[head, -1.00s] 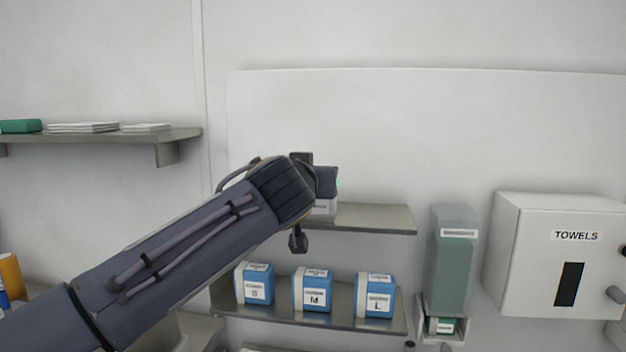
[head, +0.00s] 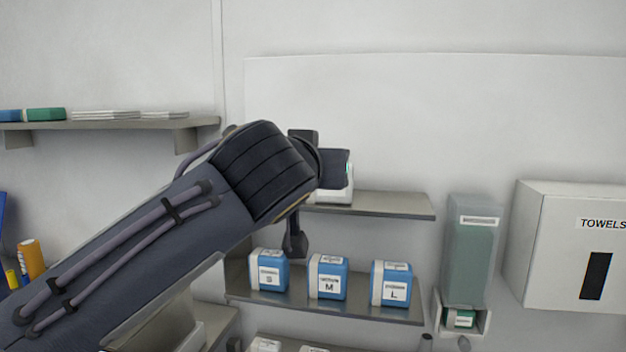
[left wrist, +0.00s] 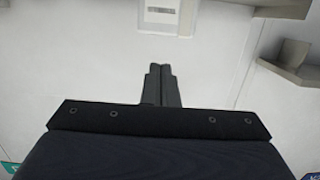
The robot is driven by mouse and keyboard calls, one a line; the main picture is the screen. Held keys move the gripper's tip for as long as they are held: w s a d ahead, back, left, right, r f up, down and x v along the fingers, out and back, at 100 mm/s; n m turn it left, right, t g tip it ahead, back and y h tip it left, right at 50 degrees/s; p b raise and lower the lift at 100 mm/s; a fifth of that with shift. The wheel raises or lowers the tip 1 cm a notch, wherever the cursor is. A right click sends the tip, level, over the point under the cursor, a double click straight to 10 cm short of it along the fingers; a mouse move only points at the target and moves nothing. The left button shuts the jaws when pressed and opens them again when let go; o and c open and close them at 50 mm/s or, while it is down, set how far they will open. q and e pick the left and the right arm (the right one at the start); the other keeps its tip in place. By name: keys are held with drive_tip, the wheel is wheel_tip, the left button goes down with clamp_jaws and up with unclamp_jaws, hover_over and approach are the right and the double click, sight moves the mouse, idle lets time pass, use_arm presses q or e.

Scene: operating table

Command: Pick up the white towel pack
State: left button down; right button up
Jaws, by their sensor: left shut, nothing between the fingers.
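A white pack (head: 337,194) sits on the upper middle shelf in the head view, partly hidden behind my left wrist; I cannot tell whether it is the towel pack. Flat white stacks (head: 105,115) lie on the left wall shelf. My left arm reaches in from the lower left, its end in front of the upper middle shelf; its fingertips are not clear there. In the left wrist view my left gripper (left wrist: 161,70) is shut and empty, its two fingers together. Beyond them is a white surface with a pale labelled object (left wrist: 161,14). My right gripper is not in view.
The upper middle shelf (head: 395,205) is bare to the right. Blue-and-white boxes (head: 328,278) marked S, M and L stand on the shelf below. A green dispenser (head: 470,255) and a TOWELS box (head: 565,260) hang at right. A green pack (head: 46,114) is at far left.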

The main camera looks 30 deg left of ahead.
use_arm(q)
drive_tip(key=p+x, duration=0.2)
drive_tip(key=x, duration=0.2)
drive_tip(key=r+p+x, duration=0.1)
drive_tip(key=p+x, duration=0.1)
drive_tip(key=x, duration=0.3)
drive_tip(key=r+p+x, duration=0.1)
drive_tip(key=p+x, duration=0.1)
drive_tip(key=x, duration=0.2)
drive_tip(key=shift+w+a, duration=0.2)
drive_tip(key=shift+w, duration=0.05)
drive_tip(key=shift+w+f, duration=0.15)
drive_tip(key=shift+f, duration=0.25)
drive_tip(key=shift+f+b, duration=0.45)
drive_tip(key=shift+f, duration=0.2)
